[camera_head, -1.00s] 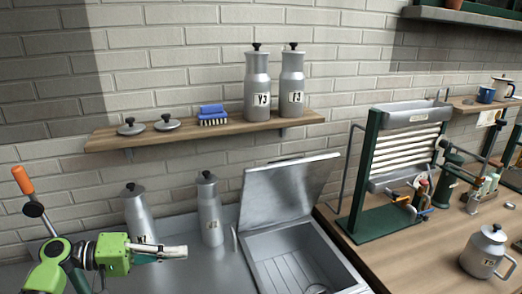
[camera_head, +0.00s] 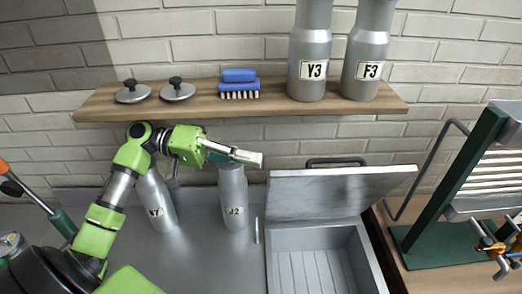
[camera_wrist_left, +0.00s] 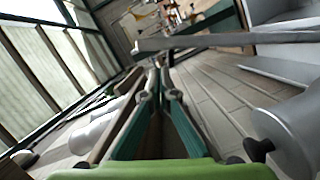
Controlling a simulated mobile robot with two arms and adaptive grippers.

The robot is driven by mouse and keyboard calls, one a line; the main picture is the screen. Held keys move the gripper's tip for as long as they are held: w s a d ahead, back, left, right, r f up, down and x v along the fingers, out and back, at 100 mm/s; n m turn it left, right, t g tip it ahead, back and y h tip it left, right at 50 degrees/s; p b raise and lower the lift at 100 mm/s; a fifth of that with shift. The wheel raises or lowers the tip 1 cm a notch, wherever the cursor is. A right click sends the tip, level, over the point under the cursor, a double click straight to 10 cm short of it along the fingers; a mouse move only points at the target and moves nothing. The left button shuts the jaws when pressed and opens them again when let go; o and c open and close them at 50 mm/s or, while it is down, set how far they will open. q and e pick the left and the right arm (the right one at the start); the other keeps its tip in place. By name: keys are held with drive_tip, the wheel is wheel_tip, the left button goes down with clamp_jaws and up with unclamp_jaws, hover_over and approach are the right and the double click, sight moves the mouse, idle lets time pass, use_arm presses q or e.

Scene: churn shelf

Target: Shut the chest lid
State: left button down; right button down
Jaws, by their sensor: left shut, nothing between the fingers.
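The chest (camera_head: 312,237) is a grey metal box set in the counter at the lower middle right of the head view, with a ribbed floor. Its lid (camera_head: 335,190) stands raised and open at the back edge, with a dark handle (camera_head: 336,162) showing behind its upper edge. My left gripper (camera_head: 258,159) is shut and empty, left of the lid's upper left corner and apart from it in the picture. In the left wrist view my gripper's fingers (camera_wrist_left: 160,80) come together, and a grey slab, apparently the lid (camera_wrist_left: 195,42), crosses just beyond them. My right gripper is not in view.
Two churns, one labelled J2 (camera_head: 234,197) and another (camera_head: 158,200), stand on the metal counter below my left gripper. The wooden shelf (camera_head: 200,112) above holds two round lids, a blue brush (camera_head: 239,85) and two churns. A green rack (camera_head: 450,190) stands right.

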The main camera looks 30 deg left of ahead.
use_arm(q)
drive_tip(key=p+x, duration=0.3)
drive_tip(key=x, duration=0.4)
drive_tip(key=shift+d+r, duration=0.1)
drive_tip(key=shift+r, duration=0.1)
drive_tip(key=shift+w+d+f+p, duration=0.1)
drive_tip(key=shift+w+d+p, duration=0.05)
drive_tip(key=shift+d+p, duration=0.2)
drive_tip(key=shift+f, duration=0.1)
